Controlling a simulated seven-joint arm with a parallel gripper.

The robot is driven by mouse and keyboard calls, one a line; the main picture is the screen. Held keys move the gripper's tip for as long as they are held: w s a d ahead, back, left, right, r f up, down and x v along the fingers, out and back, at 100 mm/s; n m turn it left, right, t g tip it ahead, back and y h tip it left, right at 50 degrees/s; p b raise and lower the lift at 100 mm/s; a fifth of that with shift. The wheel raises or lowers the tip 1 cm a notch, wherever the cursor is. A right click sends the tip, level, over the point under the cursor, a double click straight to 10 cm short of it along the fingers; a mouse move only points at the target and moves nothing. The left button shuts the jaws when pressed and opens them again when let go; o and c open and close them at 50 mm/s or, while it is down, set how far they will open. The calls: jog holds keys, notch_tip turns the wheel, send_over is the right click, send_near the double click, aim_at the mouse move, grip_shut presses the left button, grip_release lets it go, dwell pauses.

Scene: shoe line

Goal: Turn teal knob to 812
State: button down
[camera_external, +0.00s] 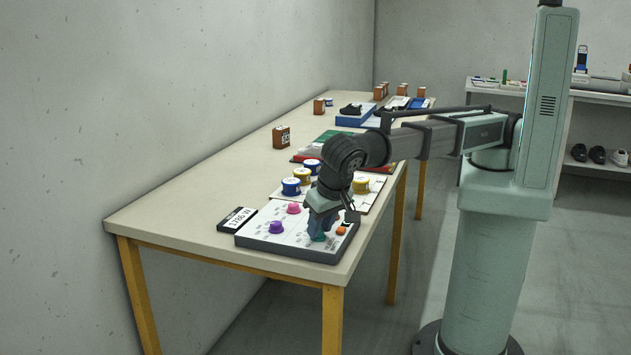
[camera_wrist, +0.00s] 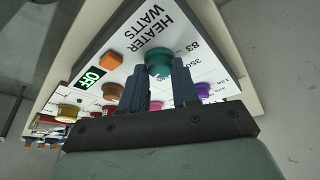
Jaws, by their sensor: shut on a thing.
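The teal knob (camera_wrist: 158,62) sits on the white heater panel (camera_wrist: 120,62), beside the words HEATER WATTS and a printed scale with 83 and 350 readable. My gripper (camera_wrist: 160,78) is at the knob with one blue finger on each side, shut on it. In the external view my gripper (camera_external: 322,222) points down at the panel's near right part, and the teal knob (camera_external: 319,238) shows only slightly beneath it. The knob's pointer mark is too small or hidden to read. The number 812 cannot be made out.
The panel also carries a purple knob (camera_external: 276,227), a pink knob (camera_external: 293,208) and an orange button (camera_external: 341,230). A label block (camera_external: 237,219) lies left of it. Blue and yellow spools (camera_external: 291,186) stand behind. The table's front left is bare.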

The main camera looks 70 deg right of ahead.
dwell(0.4)
jog(key=c, duration=0.8)
grip_release()
jog(key=shift+c, duration=0.2)
jog(key=v, duration=1.4)
jog(key=shift+f, duration=0.1)
